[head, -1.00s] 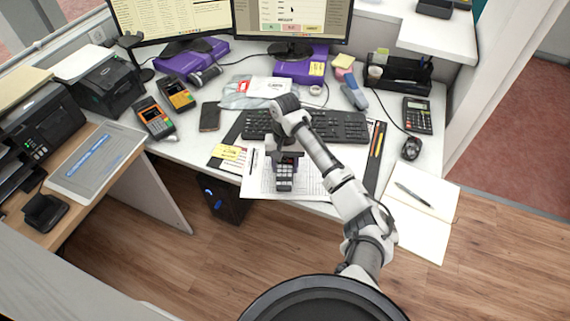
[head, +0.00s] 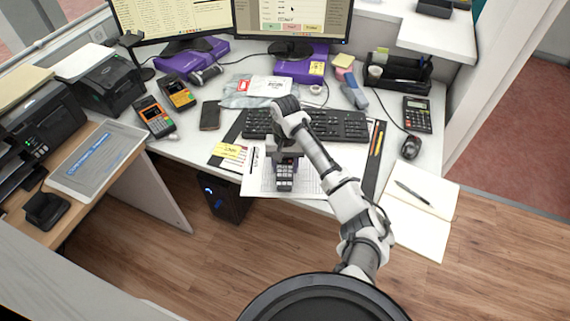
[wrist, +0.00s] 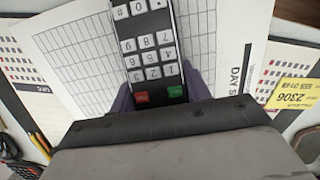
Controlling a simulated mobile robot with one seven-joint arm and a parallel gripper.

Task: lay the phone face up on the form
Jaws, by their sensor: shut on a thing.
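The phone (head: 285,183) is a dark handset with pale keys. Its keypad side faces up, with a red and a green key showing in the wrist view (wrist: 150,45). My gripper (head: 284,160) is shut on the phone, with a purple finger at each side of it. The form (head: 313,180) is a white sheet with a printed grid, and it also shows in the wrist view (wrist: 78,45). The phone is over the form and looks about level. I cannot tell whether it touches the paper. My gripper hides the phone's far end in the head view.
A keyboard (head: 340,126) lies behind the form, and a yellow note (head: 230,151) is to its left. A black smartphone-like slab (head: 210,115) and card terminals (head: 155,117) lie further left. An open notebook (head: 421,205) and a mouse (head: 411,147) are to the right.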

